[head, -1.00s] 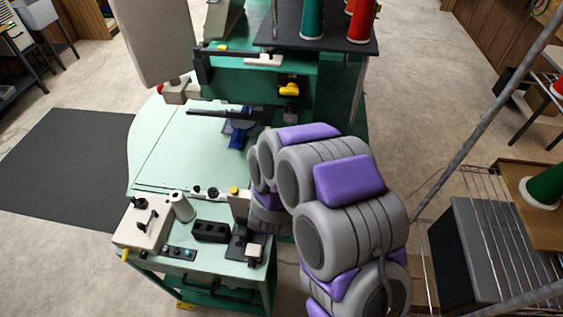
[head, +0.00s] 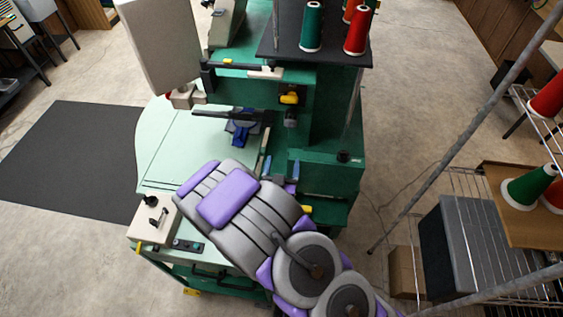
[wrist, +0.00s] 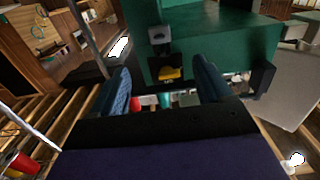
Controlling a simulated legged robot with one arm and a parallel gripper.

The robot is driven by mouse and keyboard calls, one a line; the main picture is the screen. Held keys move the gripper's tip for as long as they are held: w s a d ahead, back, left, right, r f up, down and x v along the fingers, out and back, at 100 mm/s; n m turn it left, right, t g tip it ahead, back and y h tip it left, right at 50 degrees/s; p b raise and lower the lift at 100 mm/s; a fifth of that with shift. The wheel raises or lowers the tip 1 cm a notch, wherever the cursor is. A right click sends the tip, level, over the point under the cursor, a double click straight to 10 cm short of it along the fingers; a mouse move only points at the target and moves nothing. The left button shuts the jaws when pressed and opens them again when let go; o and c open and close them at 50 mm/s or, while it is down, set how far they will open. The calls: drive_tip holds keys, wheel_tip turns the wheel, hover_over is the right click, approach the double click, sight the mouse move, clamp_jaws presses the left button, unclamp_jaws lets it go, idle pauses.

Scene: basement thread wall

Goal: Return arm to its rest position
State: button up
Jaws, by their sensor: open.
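My arm folds in grey and purple links over the front of the green machine in the head view. A yellow part (wrist: 169,73) of the machine lies beyond the gap between the fingers.
A pale green worktop (head: 185,150) lies left of my arm, partly covered by it. A wire shelf (head: 450,180) with a grey box (head: 470,245) and thread cones (head: 528,185) stands at right. A slanted metal pole (head: 470,130) rises before it. A dark mat (head: 70,160) lies left.

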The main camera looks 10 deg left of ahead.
drive_tip(key=shift+s+p, duration=0.3)
drive_tip(key=shift+s, duration=0.3)
drive_tip(key=d+f+m+g+b, duration=0.3)
drive_tip(key=m+g+b, duration=0.1)
drive_tip(key=g, duration=0.5)
drive_tip(key=s+d+r+n+g+b, duration=0.1)
drive_tip(key=s+d+r+g+b, duration=0.1)
drive_tip(key=s, duration=0.9)
drive_tip(key=s+d+r+n+g+b, duration=0.2)
drive_tip(key=s+d+r+g, duration=0.3)
drive_tip(key=s+d, duration=0.4)
drive_tip(key=s+d+r+n+g+b, duration=0.1)
drive_tip(key=s+d+r, duration=0.4)
drive_tip(key=s, duration=0.8)
drive_tip(key=d+g+b, duration=0.1)
drive_tip(key=g, duration=0.1)
drive_tip(key=shift+r+g+y, duration=0.25)
drive_tip(key=shift+g+y, duration=0.05)
drive_tip(key=shift+g, duration=0.1)
drive_tip(key=shift+a, duration=0.1)
drive_tip(key=shift+c, duration=0.4)
